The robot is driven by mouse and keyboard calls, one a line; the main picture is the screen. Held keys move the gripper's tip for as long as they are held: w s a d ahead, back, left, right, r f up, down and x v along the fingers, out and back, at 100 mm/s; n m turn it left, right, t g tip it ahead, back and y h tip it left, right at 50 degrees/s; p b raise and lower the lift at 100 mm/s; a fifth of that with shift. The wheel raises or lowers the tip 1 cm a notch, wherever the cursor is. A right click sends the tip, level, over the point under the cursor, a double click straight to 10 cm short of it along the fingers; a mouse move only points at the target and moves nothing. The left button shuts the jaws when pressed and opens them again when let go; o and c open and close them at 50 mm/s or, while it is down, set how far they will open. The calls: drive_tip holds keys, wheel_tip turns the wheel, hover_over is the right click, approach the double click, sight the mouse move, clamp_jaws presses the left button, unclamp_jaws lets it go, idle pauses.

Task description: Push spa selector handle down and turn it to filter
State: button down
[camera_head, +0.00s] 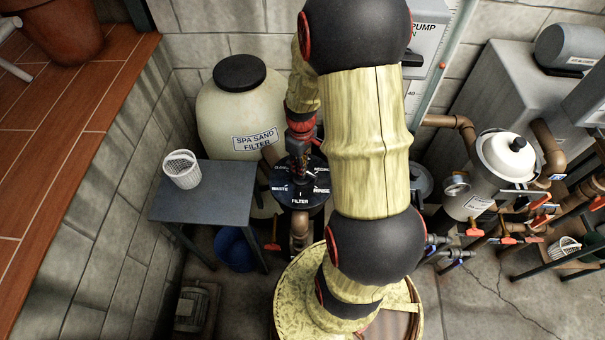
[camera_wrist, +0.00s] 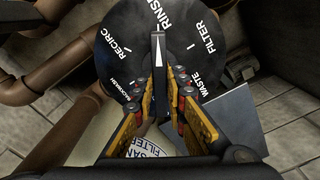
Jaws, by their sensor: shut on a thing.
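The spa selector is a round dark dial (camera_head: 300,194) with white position labels, on a brown pipe beside the sand filter. In the wrist view, the dial (camera_wrist: 118,30) reads RECIRC, RINSE, FILTER, WASTE and BACKWASH. Its dark handle (camera_wrist: 158,48) carries a white pointer, narrow end up, at the left side of the RINSE label; FILTER lies to the right. My gripper (camera_wrist: 170,84) is shut on the handle near the middle of the dial. In the head view my gripper (camera_head: 300,157) reaches down over the dial. Whether the handle is pressed down cannot be told.
The cream sand filter tank (camera_head: 225,110) stands behind. A grey table (camera_head: 215,205) with a white basket (camera_head: 182,168) is to the left, a blue bucket (camera_head: 236,248) under it. A filter canister (camera_head: 490,180) and several valves are at right. Brown pipes (camera_wrist: 62,65) run close beside the dial.

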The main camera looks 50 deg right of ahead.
drive_tip(key=shift+f, duration=0.35)
drive_tip(key=m, duration=0.5)
drive_tip(key=shift+r+p, duration=0.1)
drive_tip(key=shift+p, duration=0.2)
drive_tip(key=m, duration=0.7)
drive_tip(key=shift+p, duration=0.3)
drive_tip(key=c, duration=1.7)
unclamp_jaws()
wheel_tip(320, 180, up, 7)
drive_tip(key=p, duration=0.5)
drive_tip(key=shift+r, duration=0.1)
